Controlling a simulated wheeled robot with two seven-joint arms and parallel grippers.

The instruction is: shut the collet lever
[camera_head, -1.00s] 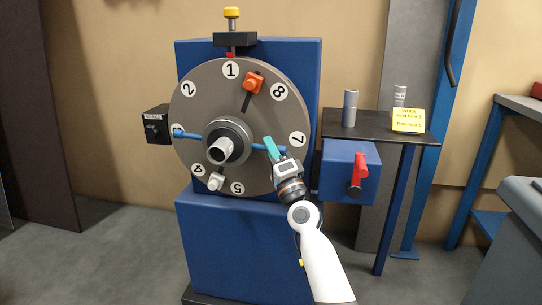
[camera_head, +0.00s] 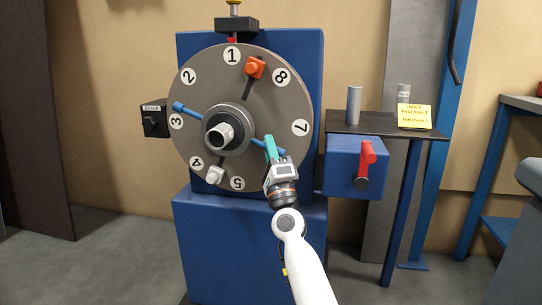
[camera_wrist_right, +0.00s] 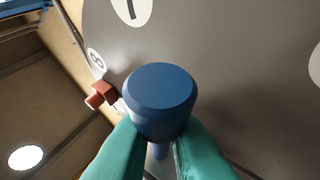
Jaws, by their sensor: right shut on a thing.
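A blue bar (camera_head: 196,114) with knobbed ends crosses the hub of a large grey numbered disc (camera_head: 205,85). It slopes down to the right, its left end above the 3. My right gripper (camera_head: 270,147), with teal fingers, is shut on its lower right end below the 7. In the right wrist view the fingers close around a blue knob (camera_wrist_right: 160,92). A pale tube (camera_head: 218,137) sticks out of the hub. A red lever (camera_head: 367,162) stands upright on a blue box at the right. I cannot tell which lever is the collet lever. My left gripper is out of view.
A dark shelf (camera_head: 375,125) at the right holds a grey cylinder (camera_head: 353,105) and a yellow note (camera_head: 414,115). A small black switch box (camera_head: 154,121) is at the left.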

